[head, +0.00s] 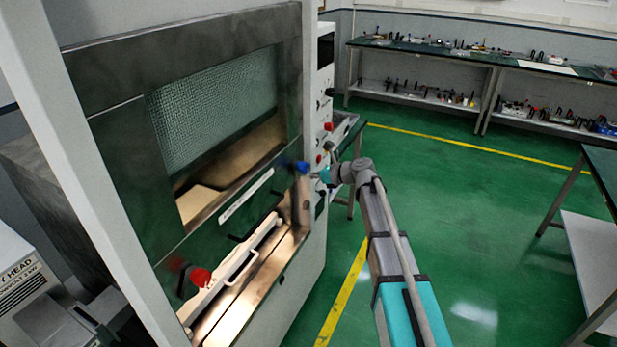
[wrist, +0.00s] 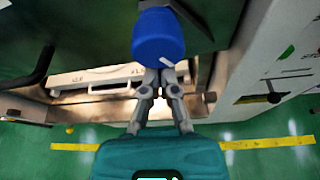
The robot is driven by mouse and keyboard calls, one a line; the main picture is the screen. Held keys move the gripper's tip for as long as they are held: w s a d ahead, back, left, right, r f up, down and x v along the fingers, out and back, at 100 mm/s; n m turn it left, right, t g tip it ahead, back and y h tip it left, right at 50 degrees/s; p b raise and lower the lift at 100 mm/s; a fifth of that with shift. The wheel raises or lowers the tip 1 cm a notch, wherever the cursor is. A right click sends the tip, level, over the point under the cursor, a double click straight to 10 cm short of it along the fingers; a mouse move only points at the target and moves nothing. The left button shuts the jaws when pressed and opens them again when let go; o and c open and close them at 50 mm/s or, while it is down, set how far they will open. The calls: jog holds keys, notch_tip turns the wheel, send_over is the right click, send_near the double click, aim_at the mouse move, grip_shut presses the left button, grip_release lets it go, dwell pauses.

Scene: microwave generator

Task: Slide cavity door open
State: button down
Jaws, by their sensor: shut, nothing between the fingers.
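The cavity door (head: 130,165) is a dark metal panel with a mesh window on the front of the tall cabinet. Below its lower part a lit space shows, with a white handled piece (head: 240,265) in it. A blue knob (head: 303,167) stands out at the door's right side and a red knob (head: 200,277) at its lower left. My gripper (head: 318,174) is at the blue knob. In the wrist view the blue knob (wrist: 158,35) is just beyond my shut fingertips (wrist: 160,78). I cannot tell whether they touch it. Nothing is between the fingers.
A control panel (head: 325,100) with red and black knobs is on the cabinet's right side. A bench (head: 440,50) with tools stands at the back, and another table (head: 600,170) is at the right. The green floor between them is clear.

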jog(key=p, duration=2.1)
send_near(290, 130)
jog(key=a+r, duration=0.1)
jog(key=w+a+r, duration=0.2)
jog(key=shift+a, duration=0.2)
jog(key=shift+s+f+b, duration=0.1)
jog(key=shift+f+b, duration=0.1)
jog(key=shift+b, duration=0.2)
jog(key=f+b, duration=0.4)
jog(key=shift+s+a, duration=0.1)
jog(key=shift+s, duration=0.15)
jog(key=p+v, duration=0.3)
jog(key=v, duration=0.7)
jog(key=shift+s, duration=0.15)
